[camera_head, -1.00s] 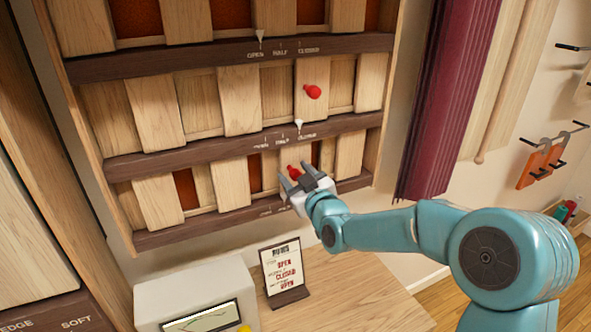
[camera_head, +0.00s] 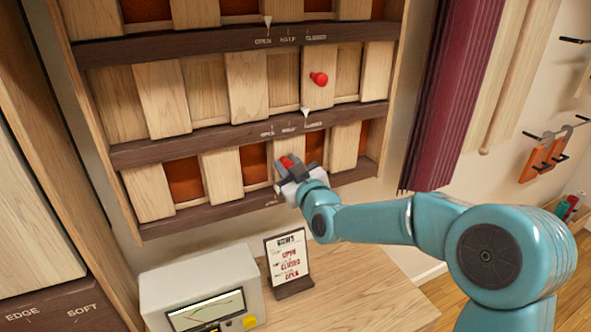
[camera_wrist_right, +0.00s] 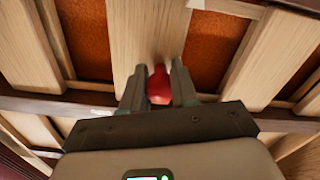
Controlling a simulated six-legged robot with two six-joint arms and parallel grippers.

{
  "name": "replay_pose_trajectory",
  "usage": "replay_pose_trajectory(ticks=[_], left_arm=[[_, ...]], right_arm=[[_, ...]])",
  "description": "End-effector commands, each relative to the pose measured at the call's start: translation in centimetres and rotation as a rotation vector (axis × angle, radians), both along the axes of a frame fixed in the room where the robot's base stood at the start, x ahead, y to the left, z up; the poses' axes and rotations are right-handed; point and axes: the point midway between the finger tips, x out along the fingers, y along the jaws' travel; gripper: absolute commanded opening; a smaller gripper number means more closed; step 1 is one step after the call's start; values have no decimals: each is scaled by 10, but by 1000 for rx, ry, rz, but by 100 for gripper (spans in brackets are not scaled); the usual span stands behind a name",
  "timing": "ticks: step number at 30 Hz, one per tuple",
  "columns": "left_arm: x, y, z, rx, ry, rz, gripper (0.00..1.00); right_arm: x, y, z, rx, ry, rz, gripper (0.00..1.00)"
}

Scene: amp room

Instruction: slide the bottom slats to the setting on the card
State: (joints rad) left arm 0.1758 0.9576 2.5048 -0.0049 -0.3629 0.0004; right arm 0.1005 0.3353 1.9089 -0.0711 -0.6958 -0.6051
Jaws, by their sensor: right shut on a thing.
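The bottom slats (camera_head: 222,175) are pale wooden boards in the lowest row of the wall panel, with wide red openings (camera_head: 254,163) between them. My right gripper (camera_head: 288,165) is shut on the red knob (camera_wrist_right: 159,85) of one bottom slat; in the wrist view its fingers sit either side of the knob. The gripper hides most of the bottom row's scale. The card (camera_head: 288,262) stands upright on the desk below; its lines read OPEN, CLOSED, OPEN from top to bottom. My left gripper is not in view.
The middle row is covered by its slats, with a red knob (camera_head: 319,79) and its pointer (camera_head: 306,112) at CLOSED. The top row's pointer is at OPEN. A grey device (camera_head: 202,292) stands left of the card. A maroon curtain (camera_head: 440,100) hangs to the right.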

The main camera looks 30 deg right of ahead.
Motion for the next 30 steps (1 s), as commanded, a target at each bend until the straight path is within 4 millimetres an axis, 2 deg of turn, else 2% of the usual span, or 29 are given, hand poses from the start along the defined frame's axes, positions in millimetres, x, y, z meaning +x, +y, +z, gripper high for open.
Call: replay_pose_trajectory(ticks=[5, 14, 15, 17, 26, 30], left_arm=[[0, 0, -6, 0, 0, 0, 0], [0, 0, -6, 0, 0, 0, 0], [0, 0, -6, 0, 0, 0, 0], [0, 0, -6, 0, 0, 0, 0], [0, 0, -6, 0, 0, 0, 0], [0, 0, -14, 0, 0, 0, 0]], right_arm=[[0, 8, -1, -2, 2, 7, 0], [0, 6, -1, -4, 6, 10, 0], [0, 6, -1, -4, 6, 11, 38], [0, 6, -1, -4, 6, 10, 54], [-1, 3, -1, -3, 2, 4, 54], [-16, 4, -2, -2, 0, 3, 54]])
